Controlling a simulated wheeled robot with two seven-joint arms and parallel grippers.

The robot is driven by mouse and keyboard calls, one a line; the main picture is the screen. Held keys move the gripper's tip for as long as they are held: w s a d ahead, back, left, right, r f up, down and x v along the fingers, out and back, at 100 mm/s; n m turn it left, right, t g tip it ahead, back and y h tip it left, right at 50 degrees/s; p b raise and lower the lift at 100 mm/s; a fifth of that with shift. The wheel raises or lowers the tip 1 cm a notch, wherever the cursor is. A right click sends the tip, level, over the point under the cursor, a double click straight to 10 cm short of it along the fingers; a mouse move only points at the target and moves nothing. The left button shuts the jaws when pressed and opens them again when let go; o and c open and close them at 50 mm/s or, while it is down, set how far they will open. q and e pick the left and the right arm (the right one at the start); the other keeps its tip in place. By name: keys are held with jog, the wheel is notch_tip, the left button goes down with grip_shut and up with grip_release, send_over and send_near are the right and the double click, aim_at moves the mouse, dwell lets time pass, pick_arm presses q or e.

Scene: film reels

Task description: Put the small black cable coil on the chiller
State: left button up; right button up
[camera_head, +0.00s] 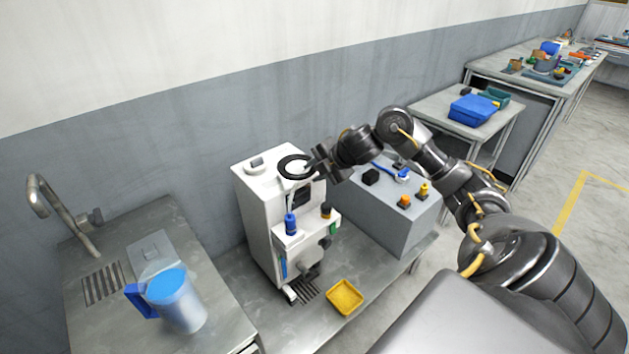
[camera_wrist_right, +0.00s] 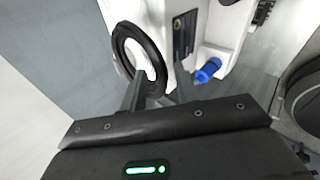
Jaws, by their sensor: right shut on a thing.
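The small black cable coil (camera_head: 294,167) is a black ring at the top right edge of the white chiller (camera_head: 259,186) in the head view. My right gripper (camera_head: 314,164) is shut on the coil's right side. In the right wrist view the coil (camera_wrist_right: 139,50) shows against the white chiller (camera_wrist_right: 205,48), with the right gripper's fingers (camera_wrist_right: 158,95) at its near rim. Whether the coil touches the chiller top cannot be told. My left gripper is not in view.
A grey box (camera_head: 388,212) with small parts on it stands right of the chiller. A yellow tray (camera_head: 345,297) lies in front. A blue-lidded jug (camera_head: 178,300) stands on the sink counter at left. Small blue (camera_head: 291,224) and black bottles are on the chiller's front ledge.

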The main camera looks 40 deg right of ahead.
jog(key=shift+w+d+f, duration=0.2)
jog(key=shift+w+f, duration=0.4)
jog(key=shift+f, duration=0.15)
notch_tip(320, 180, down, 3)
jog(key=shift+w+d+f, duration=0.1)
jog(key=shift+f, duration=0.05)
jog(key=o, duration=1.1)
jog(key=v, duration=1.2)
